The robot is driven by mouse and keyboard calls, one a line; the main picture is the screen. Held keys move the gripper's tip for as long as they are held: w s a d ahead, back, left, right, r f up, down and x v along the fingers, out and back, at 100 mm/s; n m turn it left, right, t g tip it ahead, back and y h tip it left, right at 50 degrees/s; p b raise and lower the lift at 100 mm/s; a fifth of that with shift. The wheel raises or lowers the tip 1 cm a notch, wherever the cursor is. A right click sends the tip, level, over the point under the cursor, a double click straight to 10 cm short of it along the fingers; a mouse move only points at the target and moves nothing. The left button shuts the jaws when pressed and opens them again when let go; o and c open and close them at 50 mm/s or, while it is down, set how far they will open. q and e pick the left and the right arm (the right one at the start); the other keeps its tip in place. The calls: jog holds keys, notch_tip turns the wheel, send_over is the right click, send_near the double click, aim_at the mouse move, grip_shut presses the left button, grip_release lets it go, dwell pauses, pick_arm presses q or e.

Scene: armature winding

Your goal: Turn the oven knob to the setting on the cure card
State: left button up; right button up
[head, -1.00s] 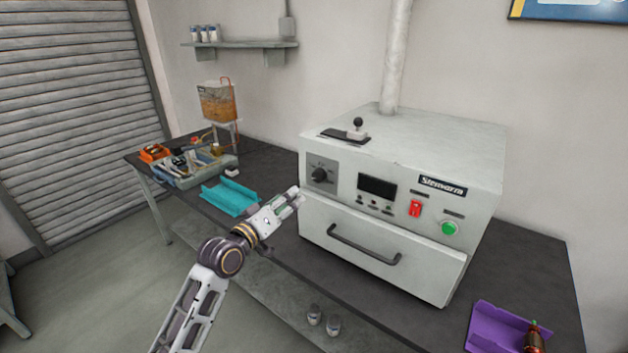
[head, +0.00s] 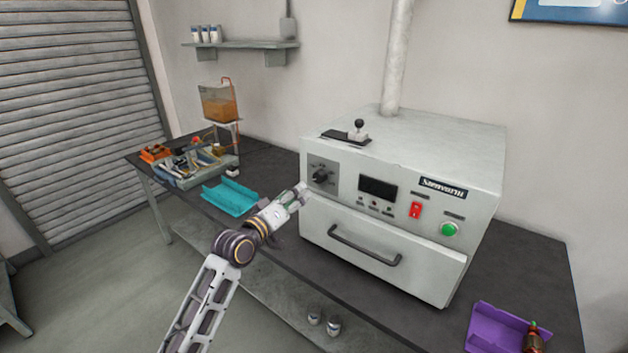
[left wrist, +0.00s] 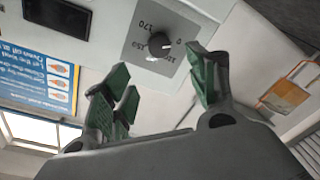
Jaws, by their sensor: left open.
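The black oven knob (head: 320,177) sits on a grey dial plate at the left of the white oven's front. In the left wrist view the knob (left wrist: 161,46) shows ahead of the fingers, with a white mark and printed numbers around it. One number reads 170; others are hard to read. My left gripper (head: 300,190) is just below and in front of the knob, apart from it. In the left wrist view its green-padded fingers (left wrist: 165,85) are open with nothing between them. I cannot make out a cure card. My right gripper is not in view.
The oven (head: 400,160) has a drawer handle (head: 362,246), a red switch (head: 415,210) and a green button (head: 449,229). A teal holder (head: 230,198) and a tool tray (head: 190,172) lie left. A purple holder (head: 495,330) lies right. A poster (left wrist: 48,80) hangs on the wall.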

pick_arm(q)
send_near(317, 178)
jog(key=shift+x, duration=1.6)
jog(key=shift+p+x, duration=0.7)
jog(key=shift+x, duration=1.85)
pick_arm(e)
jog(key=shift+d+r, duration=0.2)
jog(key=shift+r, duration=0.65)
pick_arm(q)
jog(key=c, duration=1)
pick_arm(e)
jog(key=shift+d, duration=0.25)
